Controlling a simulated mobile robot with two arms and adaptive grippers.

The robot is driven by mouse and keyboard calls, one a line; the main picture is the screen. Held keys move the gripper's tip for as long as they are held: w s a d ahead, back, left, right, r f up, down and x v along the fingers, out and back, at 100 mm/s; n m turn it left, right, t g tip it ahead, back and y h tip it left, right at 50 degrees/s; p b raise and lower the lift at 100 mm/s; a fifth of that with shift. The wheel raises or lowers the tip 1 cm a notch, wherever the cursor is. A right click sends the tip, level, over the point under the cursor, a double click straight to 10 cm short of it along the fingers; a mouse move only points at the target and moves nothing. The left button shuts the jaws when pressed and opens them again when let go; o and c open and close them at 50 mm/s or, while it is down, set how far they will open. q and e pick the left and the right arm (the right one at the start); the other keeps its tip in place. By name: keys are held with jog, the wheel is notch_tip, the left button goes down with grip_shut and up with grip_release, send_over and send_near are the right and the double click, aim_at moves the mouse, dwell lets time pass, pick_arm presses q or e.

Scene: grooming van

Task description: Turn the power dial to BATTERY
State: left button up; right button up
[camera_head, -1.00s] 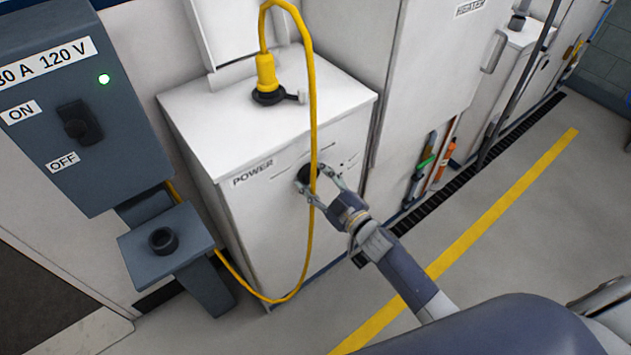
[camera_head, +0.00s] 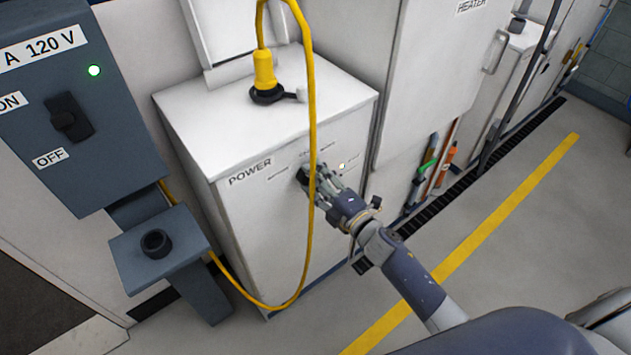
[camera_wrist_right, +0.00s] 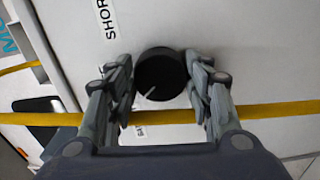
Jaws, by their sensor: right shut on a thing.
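The white power cabinet (camera_head: 245,215) carries the word POWER and a round black dial (camera_head: 302,177) on its front. In the right wrist view the dial (camera_wrist_right: 165,78) sits between the fingers, and its white pointer line slants toward the lower left. A SHORE label (camera_wrist_right: 104,18) shows at the upper left there; another label (camera_wrist_right: 140,130), partly hidden, starts with "BA". My right gripper (camera_head: 311,178) is shut on the dial, with fingers on both sides. My left gripper is not in view.
A yellow cable (camera_head: 311,110) hangs from a plug (camera_head: 265,75) on the cabinet top and passes in front of the dial, close to my fingers. A grey switch box (camera_head: 75,110) stands left. Floor is clear at right.

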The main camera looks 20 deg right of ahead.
jog(key=shift+n, duration=0.5)
jog(key=o, duration=1.1)
jog(key=v, duration=1.2)
